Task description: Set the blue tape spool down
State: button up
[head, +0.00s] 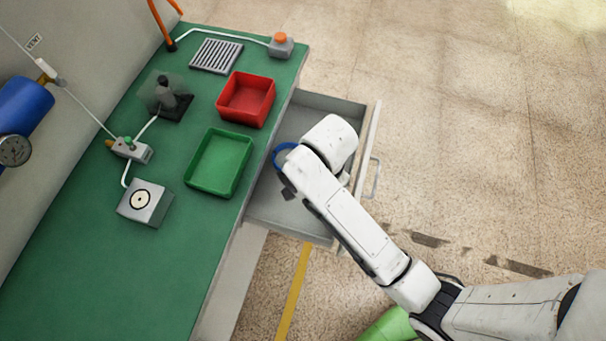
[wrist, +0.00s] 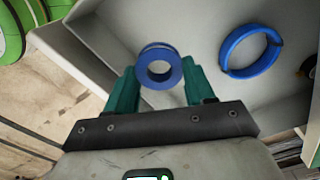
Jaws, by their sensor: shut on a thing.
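The blue tape spool (wrist: 160,82) is held between the green fingers of my gripper (wrist: 159,68) in the wrist view. My gripper is shut on it, with the spool's round hole facing the camera. Behind it is the grey interior of the open drawer (head: 284,213). The spool's height above the drawer floor is unclear. A larger blue ring (wrist: 232,67) lies in the drawer, to the right of the spool in the wrist view. In the head view, a blue ring (head: 276,155) shows beside my white wrist, which hides part of it and most of my gripper.
The green bench top (head: 95,250) lies left of the drawer, with a green tray (head: 190,187) and a red tray (head: 222,112) near its edge. The drawer front with its handle (head: 375,178) is on the right. Bare floor lies beyond it.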

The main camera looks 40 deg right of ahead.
jog(key=w+f, duration=0.2)
jog(key=f, duration=0.1)
jog(key=w+a+f, duration=0.1)
jog(key=w+f, duration=0.1)
jog(key=shift+w+a+f, duration=0.2)
jog(key=shift+w+f, duration=0.2)
jog(key=shift+f, duration=1.65)
jog(key=shift+f, duration=0.15)
jog(key=o, duration=1)
